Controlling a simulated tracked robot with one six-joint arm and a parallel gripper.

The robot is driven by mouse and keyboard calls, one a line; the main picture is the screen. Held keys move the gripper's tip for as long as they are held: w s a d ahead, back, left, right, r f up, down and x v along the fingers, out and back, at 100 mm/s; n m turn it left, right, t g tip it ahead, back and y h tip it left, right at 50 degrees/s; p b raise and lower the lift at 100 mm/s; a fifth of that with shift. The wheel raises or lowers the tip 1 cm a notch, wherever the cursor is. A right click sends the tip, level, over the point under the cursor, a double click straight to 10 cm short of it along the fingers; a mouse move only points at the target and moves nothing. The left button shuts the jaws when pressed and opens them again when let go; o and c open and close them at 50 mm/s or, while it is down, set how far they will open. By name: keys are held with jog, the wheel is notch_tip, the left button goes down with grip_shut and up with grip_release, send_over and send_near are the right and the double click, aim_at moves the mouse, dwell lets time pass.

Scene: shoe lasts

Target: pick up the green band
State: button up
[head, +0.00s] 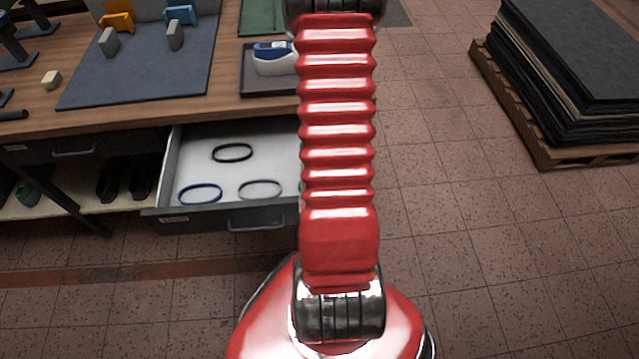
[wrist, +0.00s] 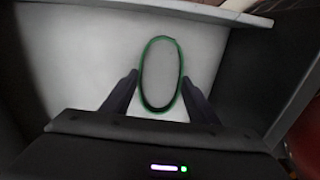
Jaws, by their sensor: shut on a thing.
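The green band (wrist: 142,62) is an upright, elongated oval loop in the wrist view, seen against the pale drawer floor (wrist: 95,50). My gripper (wrist: 160,77) has one dark finger on each side of the band and is shut on it. I cannot tell whether the band is touching the drawer floor or raised above it. In the head view neither the green band nor my gripper shows; my red arm covers the right end of the open drawer (head: 255,135).
A black band (head: 232,153), a blue band (head: 200,193) and a grey band (head: 260,189) lie in the drawer. The drawer walls stand close around my gripper. The workbench (head: 150,112) is above, and a pallet (head: 545,150) with stacked sheets stands at right.

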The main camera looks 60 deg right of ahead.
notch_tip(320, 180, up, 10)
dwell(0.7)
dwell(0.5)
